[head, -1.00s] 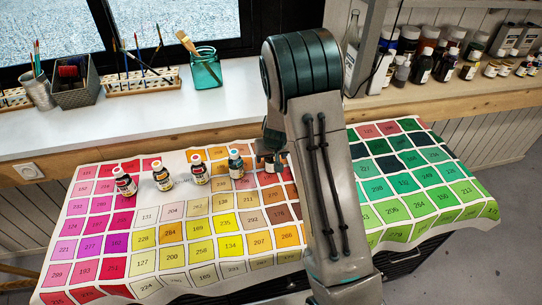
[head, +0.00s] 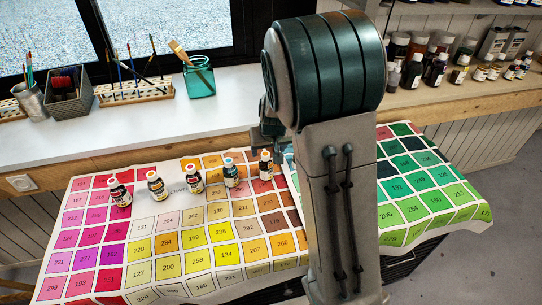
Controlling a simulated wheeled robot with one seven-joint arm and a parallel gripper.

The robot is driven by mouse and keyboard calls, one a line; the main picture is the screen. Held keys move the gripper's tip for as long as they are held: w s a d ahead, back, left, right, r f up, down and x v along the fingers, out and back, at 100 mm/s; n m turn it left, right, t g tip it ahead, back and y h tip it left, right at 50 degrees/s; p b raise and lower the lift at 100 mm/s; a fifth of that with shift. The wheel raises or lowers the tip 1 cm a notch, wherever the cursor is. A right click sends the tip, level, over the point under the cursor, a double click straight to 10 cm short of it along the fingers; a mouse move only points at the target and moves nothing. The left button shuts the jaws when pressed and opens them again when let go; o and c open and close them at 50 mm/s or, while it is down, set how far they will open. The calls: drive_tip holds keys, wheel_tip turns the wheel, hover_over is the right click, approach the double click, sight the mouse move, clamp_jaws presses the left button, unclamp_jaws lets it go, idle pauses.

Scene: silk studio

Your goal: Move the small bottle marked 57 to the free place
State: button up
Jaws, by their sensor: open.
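The labels are too small to read, so I cannot tell which is marked 57. My gripper (head: 268,142) is open, just above and behind the fifth bottle, partly hidden by my arm. Whether it touches that bottle is unclear. My arm hides the cloth to the right of it.
A white sill (head: 80,150) behind the cloth holds a teal jar (head: 199,80), a brush rack (head: 135,93), a basket (head: 68,92) and a metal cup (head: 31,101). Larger bottles (head: 434,70) stand on the right shelf. The cloth's front is clear of bottles.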

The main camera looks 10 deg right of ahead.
drive_tip(key=s+r, duration=0.5)
drive_tip(key=s, duration=0.8)
drive_tip(key=s+r+g, duration=0.1)
drive_tip(key=s+r, duration=0.5)
drive_tip(key=s, duration=0.7)
drive_tip(key=shift+s, duration=0.15)
drive_tip(key=shift+a+r, duration=0.1)
